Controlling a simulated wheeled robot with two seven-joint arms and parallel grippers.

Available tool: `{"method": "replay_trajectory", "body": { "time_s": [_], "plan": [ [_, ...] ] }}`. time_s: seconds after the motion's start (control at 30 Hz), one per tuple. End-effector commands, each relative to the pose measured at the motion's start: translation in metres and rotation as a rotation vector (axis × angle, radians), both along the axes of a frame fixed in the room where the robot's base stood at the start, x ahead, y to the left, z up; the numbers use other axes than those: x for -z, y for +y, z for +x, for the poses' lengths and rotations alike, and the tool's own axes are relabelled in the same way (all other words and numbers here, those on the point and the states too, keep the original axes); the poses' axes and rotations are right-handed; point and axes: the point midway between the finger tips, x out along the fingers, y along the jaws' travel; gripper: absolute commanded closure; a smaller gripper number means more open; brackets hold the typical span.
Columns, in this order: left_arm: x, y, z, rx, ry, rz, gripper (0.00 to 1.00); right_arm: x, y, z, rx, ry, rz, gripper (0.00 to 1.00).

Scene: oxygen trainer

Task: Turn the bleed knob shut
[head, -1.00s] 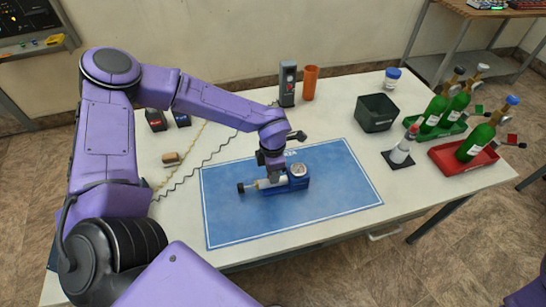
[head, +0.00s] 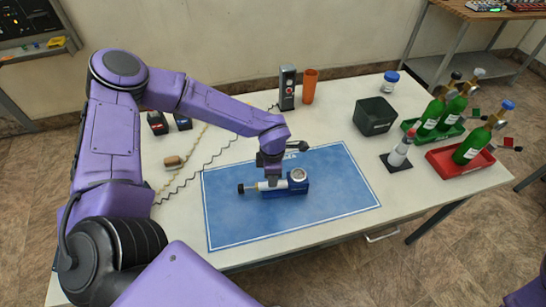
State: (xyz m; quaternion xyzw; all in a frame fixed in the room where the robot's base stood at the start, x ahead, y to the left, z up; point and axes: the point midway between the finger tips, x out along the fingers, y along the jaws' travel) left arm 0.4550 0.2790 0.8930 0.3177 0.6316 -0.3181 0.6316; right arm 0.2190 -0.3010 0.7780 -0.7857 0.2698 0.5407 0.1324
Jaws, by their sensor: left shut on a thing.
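A regulator (head: 270,185) with a silver body lies in a blue holder (head: 292,192) on the blue mat (head: 330,212). A round gauge (head: 298,175) faces up at its right end, and a black knob (head: 241,188) on a brass stem sticks out at its left end. My left gripper (head: 271,178) points down onto the middle of the regulator, just left of the gauge. It is shut on a small part there, which I take for the bleed knob; the fingers hide it. My right gripper is out of view.
Green bottles stand in a green tray (head: 462,126) and a red tray (head: 440,164) at the right. The mat's right part is clear.

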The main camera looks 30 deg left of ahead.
Motion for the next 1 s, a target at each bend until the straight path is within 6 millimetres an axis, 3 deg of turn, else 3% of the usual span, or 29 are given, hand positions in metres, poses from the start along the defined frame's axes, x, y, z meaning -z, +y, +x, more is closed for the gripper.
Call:
{"method": "replay_trajectory", "body": {
  "time_s": [0.73,0.77,0.8,0.83,1.0],
  "plan": [
    [-0.0006,-0.0001,0.0003,-0.001,-0.001,0.000,1.00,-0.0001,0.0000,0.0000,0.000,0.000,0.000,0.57],
    [-0.0006,-0.0001,0.0003,-0.001,-0.001,0.000,0.63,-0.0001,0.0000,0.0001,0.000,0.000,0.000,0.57],
    [-0.0006,-0.0001,0.0003,-0.001,-0.001,0.000,0.50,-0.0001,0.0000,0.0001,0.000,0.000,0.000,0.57],
    [-0.0006,-0.0002,0.0003,-0.001,-0.001,-0.001,0.44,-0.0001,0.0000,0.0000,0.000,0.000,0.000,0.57],
    [-0.0003,-0.0001,0.0001,-0.001,0.000,0.000,0.44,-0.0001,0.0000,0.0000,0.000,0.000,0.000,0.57]
  ]
}}
